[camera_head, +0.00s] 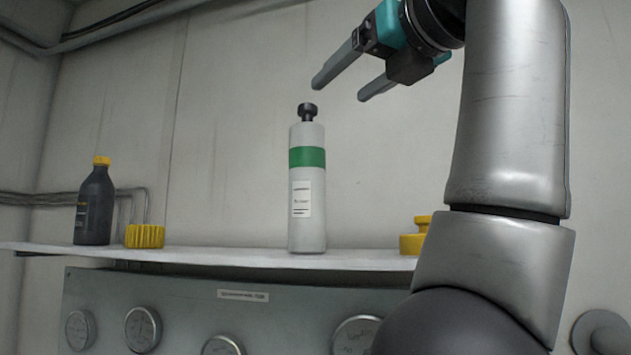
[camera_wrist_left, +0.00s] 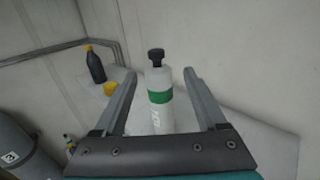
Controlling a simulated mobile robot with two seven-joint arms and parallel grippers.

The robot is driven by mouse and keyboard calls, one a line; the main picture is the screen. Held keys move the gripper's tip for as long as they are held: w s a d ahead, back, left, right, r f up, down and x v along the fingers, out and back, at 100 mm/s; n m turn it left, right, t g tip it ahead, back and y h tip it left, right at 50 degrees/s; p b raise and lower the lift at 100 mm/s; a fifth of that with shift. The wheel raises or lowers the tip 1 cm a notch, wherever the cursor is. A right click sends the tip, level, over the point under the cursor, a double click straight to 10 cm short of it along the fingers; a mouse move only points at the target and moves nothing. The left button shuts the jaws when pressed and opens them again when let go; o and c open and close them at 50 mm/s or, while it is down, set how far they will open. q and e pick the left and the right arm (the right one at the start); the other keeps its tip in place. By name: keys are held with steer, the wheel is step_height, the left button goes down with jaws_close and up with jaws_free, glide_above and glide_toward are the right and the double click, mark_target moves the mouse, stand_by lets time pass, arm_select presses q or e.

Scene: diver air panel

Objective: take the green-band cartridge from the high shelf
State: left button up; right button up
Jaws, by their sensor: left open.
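The green-band cartridge (camera_head: 307,215) is a pale upright cylinder with a green band, a white label and a black knob on top. It stands on the high shelf (camera_head: 220,256). My left gripper (camera_head: 339,91) is open and empty, its fingers pointing down-left, above and a little right of the cartridge's knob in the head view. In the left wrist view the cartridge (camera_wrist_left: 159,100) appears between the two open fingers (camera_wrist_left: 160,74), with its lower end hidden by the gripper body. No contact shows. My right gripper is not in view.
A dark bottle with a yellow cap (camera_head: 95,205) and a yellow ribbed cap (camera_head: 145,236) stand left on the shelf. A yellow object (camera_head: 412,243) stands right, partly behind my arm. A gauge panel (camera_head: 190,300) lies below. Bare shelf lies either side of the cartridge.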

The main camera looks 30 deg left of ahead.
mark_target(312, 109)
arm_select(q)
steer(key=p+x, duration=0.1)
steer(key=x, duration=0.4)
steer(key=shift+a, duration=0.1)
steer(key=shift+w+a, duration=0.15)
steer(key=shift+a, duration=0.1)
steer(key=x, duration=0.1)
steer(key=p+x, duration=0.1)
steer(key=x, duration=0.1)
steer(key=p+x, duration=0.1)
steer(key=x, duration=0.1)
steer(key=shift+s+a+f, duration=0.1)
steer(key=shift+s+a, duration=0.1)
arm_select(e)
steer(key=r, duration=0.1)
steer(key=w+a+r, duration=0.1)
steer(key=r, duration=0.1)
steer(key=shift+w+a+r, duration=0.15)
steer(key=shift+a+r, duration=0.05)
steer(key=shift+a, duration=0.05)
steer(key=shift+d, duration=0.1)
arm_select(q)
steer(key=shift+c, duration=0.9)
jaws_close()
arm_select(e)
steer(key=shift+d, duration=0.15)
